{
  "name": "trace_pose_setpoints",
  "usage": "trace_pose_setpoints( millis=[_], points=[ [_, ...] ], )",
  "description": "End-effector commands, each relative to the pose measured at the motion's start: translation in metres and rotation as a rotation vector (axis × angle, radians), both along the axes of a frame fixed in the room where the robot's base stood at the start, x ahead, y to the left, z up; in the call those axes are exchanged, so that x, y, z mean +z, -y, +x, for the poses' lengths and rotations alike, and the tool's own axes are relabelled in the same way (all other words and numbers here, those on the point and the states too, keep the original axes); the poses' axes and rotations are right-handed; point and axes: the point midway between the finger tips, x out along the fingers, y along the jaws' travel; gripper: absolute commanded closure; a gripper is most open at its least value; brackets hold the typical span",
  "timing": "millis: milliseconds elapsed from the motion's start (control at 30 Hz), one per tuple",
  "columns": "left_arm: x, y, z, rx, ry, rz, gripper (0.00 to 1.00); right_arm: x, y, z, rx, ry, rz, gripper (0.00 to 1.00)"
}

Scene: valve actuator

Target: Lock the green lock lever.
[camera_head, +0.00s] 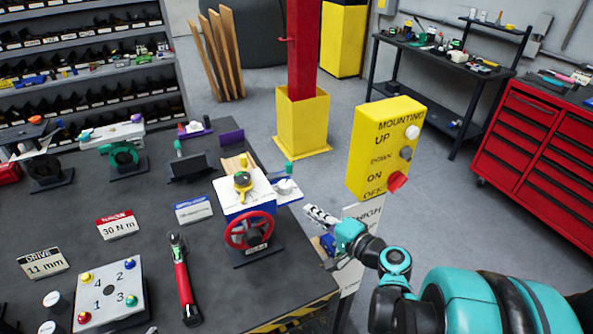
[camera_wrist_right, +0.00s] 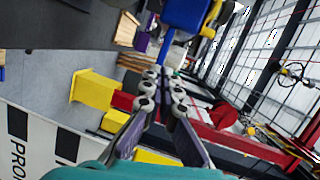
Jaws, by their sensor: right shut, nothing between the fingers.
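My right gripper (camera_head: 309,212) is in front of and to the right of the box, apart from the lever, shut and empty. In the right wrist view the gripper (camera_wrist_right: 163,82) points toward a blue body (camera_wrist_right: 186,12) with a blue bar below it. My left gripper is out of view.
A yellow control box (camera_head: 383,150) stands just right of the actuator. A red torque wrench (camera_head: 184,281) and a numbered plate (camera_head: 110,293) lie on the dark table. Several small fixtures stand behind. A red post with a yellow base (camera_head: 301,122) rises beyond the table.

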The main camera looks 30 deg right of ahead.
Motion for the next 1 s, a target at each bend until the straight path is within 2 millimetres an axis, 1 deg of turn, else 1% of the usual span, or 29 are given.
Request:
trace_pose_setpoints(
  millis=[33,100,200,333,667,767,867,1000],
  points=[
    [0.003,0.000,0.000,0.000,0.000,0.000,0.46,0.007,0.014,-0.001,-0.032,0.034,0.040,1.00],
    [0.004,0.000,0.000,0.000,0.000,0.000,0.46,0.015,0.027,-0.003,-0.061,0.077,0.088,1.00],
    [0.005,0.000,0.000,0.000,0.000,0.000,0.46,0.022,0.038,-0.006,-0.086,0.117,0.128,1.00],
    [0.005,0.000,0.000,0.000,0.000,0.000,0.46,0.025,0.042,-0.008,-0.096,0.135,0.146,1.00],
    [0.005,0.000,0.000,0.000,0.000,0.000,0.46,0.025,0.041,-0.005,-0.093,0.134,0.145,1.00],
    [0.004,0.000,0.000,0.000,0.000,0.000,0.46,0.025,0.039,0.003,-0.091,0.133,0.146,1.00],
    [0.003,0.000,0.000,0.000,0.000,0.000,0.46,0.024,0.036,0.019,-0.089,0.133,0.146,1.00],
    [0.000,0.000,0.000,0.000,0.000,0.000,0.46,0.024,0.030,0.048,-0.087,0.133,0.145,1.00]
  ],
)
